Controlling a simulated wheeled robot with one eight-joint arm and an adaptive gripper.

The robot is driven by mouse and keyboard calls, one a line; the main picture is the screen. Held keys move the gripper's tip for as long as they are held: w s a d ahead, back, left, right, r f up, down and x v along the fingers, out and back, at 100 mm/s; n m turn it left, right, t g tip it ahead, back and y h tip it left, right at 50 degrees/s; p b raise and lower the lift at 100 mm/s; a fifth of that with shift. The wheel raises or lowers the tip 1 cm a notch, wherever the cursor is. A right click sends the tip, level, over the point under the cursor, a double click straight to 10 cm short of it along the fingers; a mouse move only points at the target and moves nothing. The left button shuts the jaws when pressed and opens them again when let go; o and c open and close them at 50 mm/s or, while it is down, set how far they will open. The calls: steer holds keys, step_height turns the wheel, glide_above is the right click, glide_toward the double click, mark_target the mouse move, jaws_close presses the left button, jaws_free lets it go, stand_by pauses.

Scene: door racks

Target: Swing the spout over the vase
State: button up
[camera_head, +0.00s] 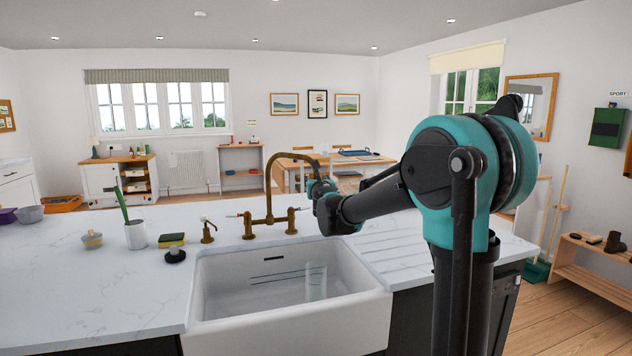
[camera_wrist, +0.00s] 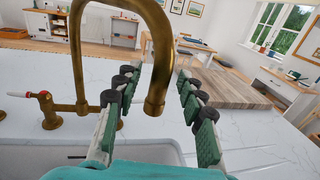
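The brass tap's spout (camera_head: 268,172) arches up from a bridge between two handles behind the white sink, its outlet toward the right. In the wrist view the spout (camera_wrist: 155,100) hangs down between the fingers of my gripper (camera_wrist: 157,76). The fingers are open, with gaps visible on both sides of the spout. In the head view my gripper (camera_head: 320,188) is beside the spout, partly hidden by my arm. A clear glass vase (camera_head: 316,283) stands upright in the right part of the sink (camera_head: 290,318); I cannot see it in the wrist view.
On the counter left of the tap are a soap dispenser (camera_head: 208,231), a sponge (camera_head: 171,239), a black plug (camera_head: 175,256) and a white pot (camera_head: 135,235). The counter right of the sink is clear.

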steer(key=shift+s, duration=0.1)
steer(key=s, duration=1.1)
steer(key=shift+s+d, duration=0.4)
steer(key=shift+d, duration=0.05)
steer(key=s+d+f+m+g+h, duration=0.3)
steer(key=s+d+f+m, duration=0.3)
steer(key=d+f+m, duration=0.4)
steer(key=s+d+f+m+g+h, duration=0.35)
steer(key=s+d+f+m, duration=0.45)
steer(key=m, duration=0.4)
steer(key=s+a+f+m+g+y, duration=0.2)
steer(key=s+f+m+g+y, duration=0.3)
steer(key=s+f+m, duration=1)
steer(key=s+f+g, duration=0.2)
steer(key=s+f, duration=0.1)
steer(key=s, duration=0.1)
steer(key=shift+s+a+f, duration=0.15)
steer(key=shift+s+f, duration=0.15)
